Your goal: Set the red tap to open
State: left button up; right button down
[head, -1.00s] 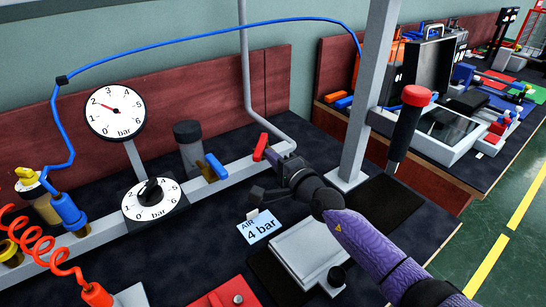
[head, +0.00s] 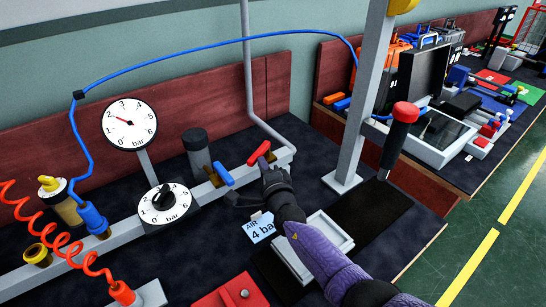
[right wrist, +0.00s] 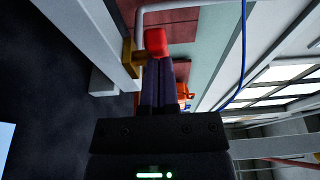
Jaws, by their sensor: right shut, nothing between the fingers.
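The red tap (head: 259,153) has a short red lever on a brass body near the right end of the grey pipe rail. The lever lies slantwise, across the rail. My right gripper (head: 264,164) is shut and empty, its fingertips right at the lever from the near right side. In the right wrist view the red lever (right wrist: 156,42) shows just past the tips of the two closed fingers (right wrist: 158,62). They look in contact or nearly so; I cannot tell which. My left gripper is not in view.
A blue tap lever (head: 223,173) sits left of the red tap on the rail. A pressure gauge (head: 130,123) and a regulator dial (head: 165,203) stand further left. A grey post (head: 362,110) and a red-topped black handle (head: 401,135) rise to the right.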

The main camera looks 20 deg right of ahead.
aim_at(250, 165)
jog(key=shift+w+a+f, duration=0.1)
jog(key=shift+w+a, duration=0.55)
jog(key=shift+a, duration=0.25)
jog(key=shift+w+a+b, duration=0.4)
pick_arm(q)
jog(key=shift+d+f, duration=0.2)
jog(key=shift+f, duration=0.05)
pick_arm(e)
jog(key=shift+w, duration=0.1)
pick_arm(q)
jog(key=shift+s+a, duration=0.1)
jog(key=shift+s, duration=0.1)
pick_arm(e)
jog(key=shift+a, duration=0.1)
